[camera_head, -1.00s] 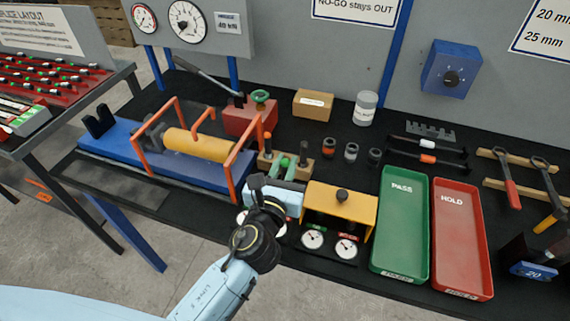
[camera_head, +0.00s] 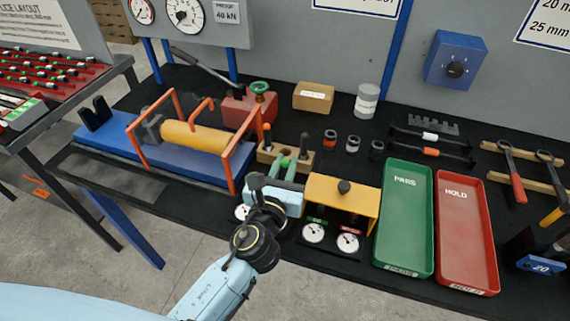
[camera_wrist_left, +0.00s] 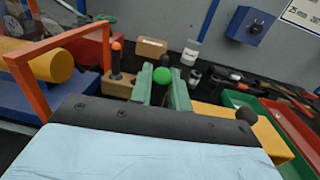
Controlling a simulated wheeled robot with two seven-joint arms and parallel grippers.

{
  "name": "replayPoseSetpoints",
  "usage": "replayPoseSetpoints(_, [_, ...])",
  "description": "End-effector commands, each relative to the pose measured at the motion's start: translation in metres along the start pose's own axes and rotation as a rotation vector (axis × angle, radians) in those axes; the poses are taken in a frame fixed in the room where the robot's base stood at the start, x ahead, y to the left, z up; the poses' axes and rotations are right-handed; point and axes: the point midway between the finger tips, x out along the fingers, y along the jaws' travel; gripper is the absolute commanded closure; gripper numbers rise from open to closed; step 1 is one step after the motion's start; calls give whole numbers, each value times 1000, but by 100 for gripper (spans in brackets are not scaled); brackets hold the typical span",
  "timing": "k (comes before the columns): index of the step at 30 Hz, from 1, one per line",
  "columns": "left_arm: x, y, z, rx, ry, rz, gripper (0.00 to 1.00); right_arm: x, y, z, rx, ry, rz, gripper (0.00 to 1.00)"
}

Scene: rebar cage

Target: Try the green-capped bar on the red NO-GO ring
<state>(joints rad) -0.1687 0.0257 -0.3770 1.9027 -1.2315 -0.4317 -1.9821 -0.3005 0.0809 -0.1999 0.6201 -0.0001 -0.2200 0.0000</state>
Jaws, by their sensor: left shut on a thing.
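My left gripper (camera_head: 288,170) has pale green fingers and is over the bench, just left of the yellow stand. In the left wrist view the fingers (camera_wrist_left: 164,92) are shut around a bar whose round green cap (camera_wrist_left: 161,75) shows between the tips. The rest of the bar is hidden. A wooden block (camera_head: 267,157) with an orange-topped pin is just beyond the fingers. Two round dial-like faces sit at the yellow stand's front, one under a green label (camera_head: 317,220) and one under a red label (camera_head: 350,229). I cannot tell which item is the NO-GO ring. My right gripper is out of view.
The yellow stand (camera_head: 343,200) is close right of my left gripper. An orange frame (camera_head: 235,160) over a blue bed stands left. Several dark collars, one red-banded (camera_head: 330,138), lie beyond. The green tray (camera_head: 404,220) and red tray (camera_head: 465,230) are right.

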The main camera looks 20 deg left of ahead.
Motion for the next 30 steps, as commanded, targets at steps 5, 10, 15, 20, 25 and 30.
replayPoseSetpoints(5, [0,0,-6,0,-2,-1,100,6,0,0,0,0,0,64])
replayPoseSetpoints(10, [0,0,-5,-1,-2,0,63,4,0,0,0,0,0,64])
replayPoseSetpoints(15, [0,0,-5,0,-1,0,57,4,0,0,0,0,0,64])
replayPoseSetpoints(20, [-1,0,-6,0,1,0,57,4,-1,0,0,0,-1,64])
replayPoseSetpoints(25, [-17,0,-7,1,2,0,57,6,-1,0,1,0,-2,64])
replayPoseSetpoints(30, [-53,0,-8,0,3,-1,57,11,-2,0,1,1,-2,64])
